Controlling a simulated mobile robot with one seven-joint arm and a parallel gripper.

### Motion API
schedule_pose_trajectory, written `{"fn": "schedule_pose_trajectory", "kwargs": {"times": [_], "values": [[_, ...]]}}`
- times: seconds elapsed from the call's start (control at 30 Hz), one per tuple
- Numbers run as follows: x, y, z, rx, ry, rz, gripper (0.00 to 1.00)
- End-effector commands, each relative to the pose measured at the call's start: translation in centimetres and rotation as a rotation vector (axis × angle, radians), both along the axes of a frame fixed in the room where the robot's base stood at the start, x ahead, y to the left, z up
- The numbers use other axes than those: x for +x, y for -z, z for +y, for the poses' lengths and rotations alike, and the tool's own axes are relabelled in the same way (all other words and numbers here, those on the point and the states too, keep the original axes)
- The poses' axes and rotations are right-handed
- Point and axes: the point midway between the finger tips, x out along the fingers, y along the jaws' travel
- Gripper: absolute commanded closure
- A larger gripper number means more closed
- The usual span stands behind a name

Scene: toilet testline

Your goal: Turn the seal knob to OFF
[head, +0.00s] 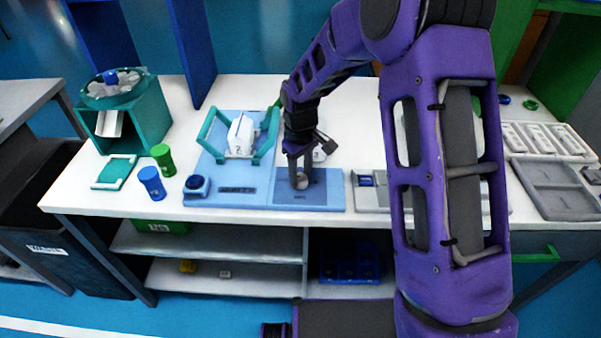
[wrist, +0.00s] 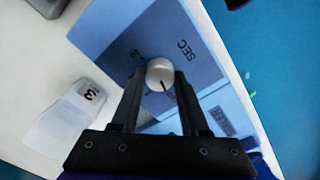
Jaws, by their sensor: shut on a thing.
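The seal knob (wrist: 159,72) is a round, pale knob on a blue panel (wrist: 100,28) marked "SEC" in the wrist view. A dark pointer line on the knob points down toward my gripper in that picture. No OFF mark can be read. My gripper (wrist: 160,80) has one finger on each side of the knob and is shut on it. In the head view my gripper (head: 301,170) reaches down over the knob (head: 300,181) on the blue panel (head: 327,189) at the bench's front.
The blue sealer base (head: 206,158) with teal handles and a white pack (head: 240,135) stands left of the panel. A blue button (head: 197,184), blue cylinder (head: 152,183) and green cylinder (head: 163,160) stand further left. A white block marked 3 (wrist: 62,122) lies beside the panel.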

Motion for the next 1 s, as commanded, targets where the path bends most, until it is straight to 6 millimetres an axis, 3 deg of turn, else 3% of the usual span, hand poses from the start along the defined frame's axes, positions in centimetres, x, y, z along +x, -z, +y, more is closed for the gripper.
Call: {"fn": "schedule_pose_trajectory", "kwargs": {"times": [0.03, 0.07, 0.2, 0.47, 0.63, 0.77, 1.0], "values": [[0.1, -0.1, 0.0, 0.001, -0.001, -0.002, 1.0], [0.1, -0.1, 0.0, 0.001, 0.0, -0.002, 0.5], [0.0, 0.0, 0.0, 0.0, 0.0, -0.001, 0.25], [0.0, 0.0, 0.0, 0.0, 0.001, 0.0, 0.25], [0.1, -1.2, 0.0, -0.001, 0.001, -0.002, 0.25], [0.1, -3.7, 0.0, 0.001, 0.002, -0.005, 0.25], [0.1, -9.6, 0.0, 0.001, 0.0, -0.006, 0.25]]}}
